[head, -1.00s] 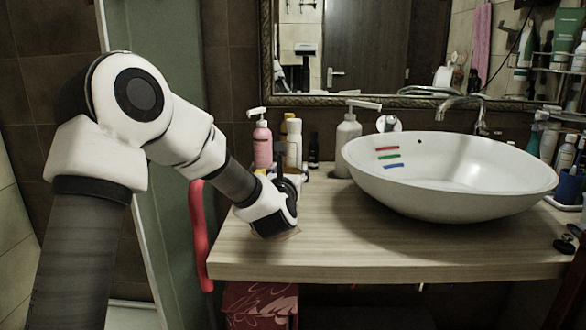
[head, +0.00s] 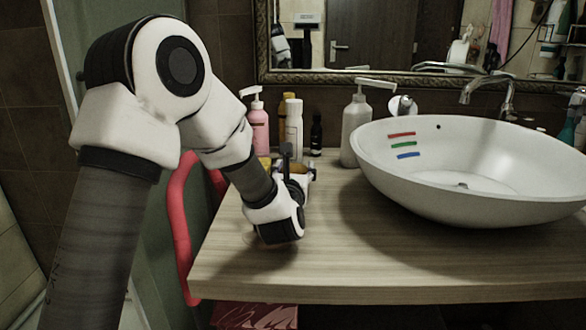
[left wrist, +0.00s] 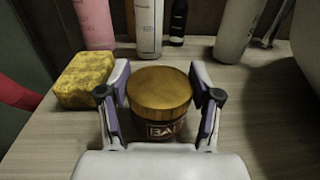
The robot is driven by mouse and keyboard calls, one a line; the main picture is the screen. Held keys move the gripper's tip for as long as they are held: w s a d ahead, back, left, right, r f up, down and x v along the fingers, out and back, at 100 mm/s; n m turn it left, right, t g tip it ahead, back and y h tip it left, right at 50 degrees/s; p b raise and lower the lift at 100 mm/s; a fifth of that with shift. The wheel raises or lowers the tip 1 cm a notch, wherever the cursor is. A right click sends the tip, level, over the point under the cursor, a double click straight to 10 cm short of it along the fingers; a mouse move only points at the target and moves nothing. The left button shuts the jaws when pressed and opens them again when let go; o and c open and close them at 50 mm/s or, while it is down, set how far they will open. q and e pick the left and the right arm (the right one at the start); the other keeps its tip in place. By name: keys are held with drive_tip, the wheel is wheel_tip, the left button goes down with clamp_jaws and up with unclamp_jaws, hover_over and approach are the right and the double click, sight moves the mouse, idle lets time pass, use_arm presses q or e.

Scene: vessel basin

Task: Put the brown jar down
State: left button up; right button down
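The brown jar (left wrist: 160,93) shows in the left wrist view, with a flat gold-brown lid and pale lettering on its dark front. It is upright between the fingers of my left gripper (left wrist: 160,70), which press close on both sides of it. The jar's base is hidden by the gripper, so I cannot tell whether it touches the counter. My right gripper is in neither view.
A yellow sponge (left wrist: 83,79) lies just left of the left finger. Behind stand a pink pump bottle (head: 260,128), a white bottle (head: 293,130), a small dark bottle (head: 316,135) and a white pump bottle (head: 355,130). The basin (head: 470,180) fills the right; the front counter is clear.

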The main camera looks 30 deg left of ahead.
use_arm(q)
drive_tip(key=shift+o, duration=1.4)
drive_tip(key=shift+s+d+r, duration=0.15)
drive_tip(key=shift+s+r, duration=0.05)
drive_tip(key=shift+w+f, duration=0.2)
drive_tip(key=shift+w, duration=0.05)
drive_tip(key=v, duration=0.9)
drive_tip(key=shift+s, duration=0.15)
drive_tip(key=b+v, duration=0.2)
drive_tip(key=shift+s+d, duration=0.1)
drive_tip(key=shift+s, duration=0.3)
